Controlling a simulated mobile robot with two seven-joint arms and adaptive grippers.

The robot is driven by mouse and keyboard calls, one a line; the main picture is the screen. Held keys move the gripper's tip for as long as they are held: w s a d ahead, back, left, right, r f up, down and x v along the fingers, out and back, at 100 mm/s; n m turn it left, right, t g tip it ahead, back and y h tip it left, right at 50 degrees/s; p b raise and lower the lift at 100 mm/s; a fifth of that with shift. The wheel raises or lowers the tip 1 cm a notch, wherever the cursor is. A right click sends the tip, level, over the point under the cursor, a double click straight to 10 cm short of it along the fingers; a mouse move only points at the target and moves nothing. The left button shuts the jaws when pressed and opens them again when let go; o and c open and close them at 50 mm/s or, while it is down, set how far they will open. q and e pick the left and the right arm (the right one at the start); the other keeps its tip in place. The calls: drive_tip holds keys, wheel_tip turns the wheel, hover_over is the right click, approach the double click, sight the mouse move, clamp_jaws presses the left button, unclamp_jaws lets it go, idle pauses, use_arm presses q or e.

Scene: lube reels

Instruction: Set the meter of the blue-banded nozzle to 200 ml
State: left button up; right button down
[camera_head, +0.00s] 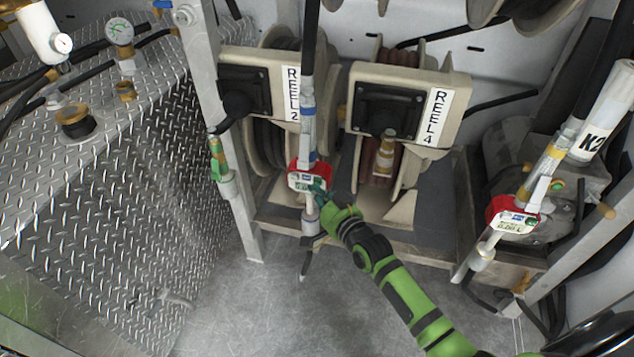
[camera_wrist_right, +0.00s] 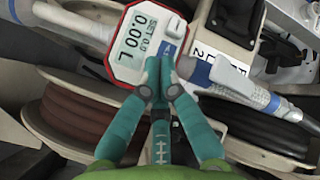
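The blue-banded nozzle (camera_head: 308,112) hangs upright in front of the reel marked REEL 2. Its red-rimmed meter (camera_head: 307,180) also shows large in the right wrist view (camera_wrist_right: 128,70), with a display that reads about 0.00 L under a smaller "SET" line. My right gripper (camera_head: 322,192) is at the lower right of this meter. In the wrist view its fingertips (camera_wrist_right: 160,66) are together, empty, and overlap the meter face beside the display. They hide part of the face; I cannot tell whether they touch it. My left gripper is not in view.
A yellow-banded nozzle (camera_head: 550,160) with another red meter (camera_head: 512,220) hangs at the right. A green-banded fitting (camera_head: 218,160) is on the post at the left. Reels stand behind the nozzles. The metal floor (camera_head: 290,315) in front is mostly clear.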

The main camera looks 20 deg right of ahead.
drive_tip(key=shift+w+d, duration=0.4)
drive_tip(key=shift+w, duration=0.1)
idle(0.5)
drive_tip(key=shift+s+a, duration=0.1)
drive_tip(key=shift+s, duration=0.05)
drive_tip(key=shift+s+a+p, duration=0.6)
drive_tip(key=shift+s+p, duration=0.05)
drive_tip(key=shift+s, duration=0.15)
drive_tip(key=shift+d, duration=0.15)
idle(0.3)
drive_tip(key=shift+w, duration=0.15)
